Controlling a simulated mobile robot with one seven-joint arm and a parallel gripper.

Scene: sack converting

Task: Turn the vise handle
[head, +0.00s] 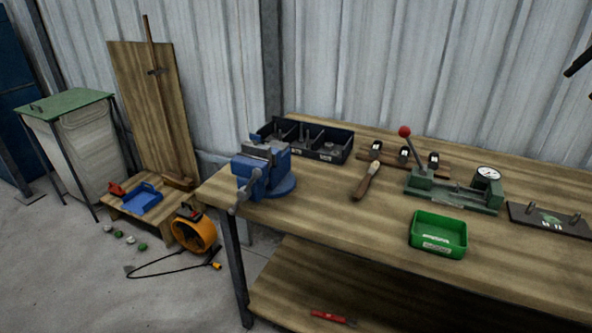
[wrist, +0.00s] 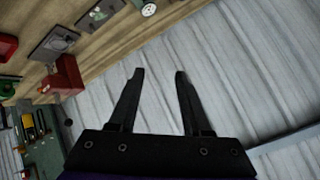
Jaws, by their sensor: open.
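A blue vise (head: 266,172) is mounted at the left end of the wooden workbench. Its grey handle (head: 244,192) hangs at the vise's front left, slanting down past the bench edge. In the wrist view my gripper (wrist: 158,75) is open, with nothing between its two black fingers. The wrist view shows the corrugated wall behind the fingers and does not show the vise. In the head view only a small dark piece shows at the upper right edge, far from the vise; I cannot tell what it is.
The workbench (head: 335,210) also bears a black divided bin (head: 340,146), a wooden-handled tool (head: 367,181), a green press with a red knob (head: 452,192), a green tray (head: 438,250) and a dark plate (head: 549,218). An orange reel (head: 194,232) stands on the floor left of the bench.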

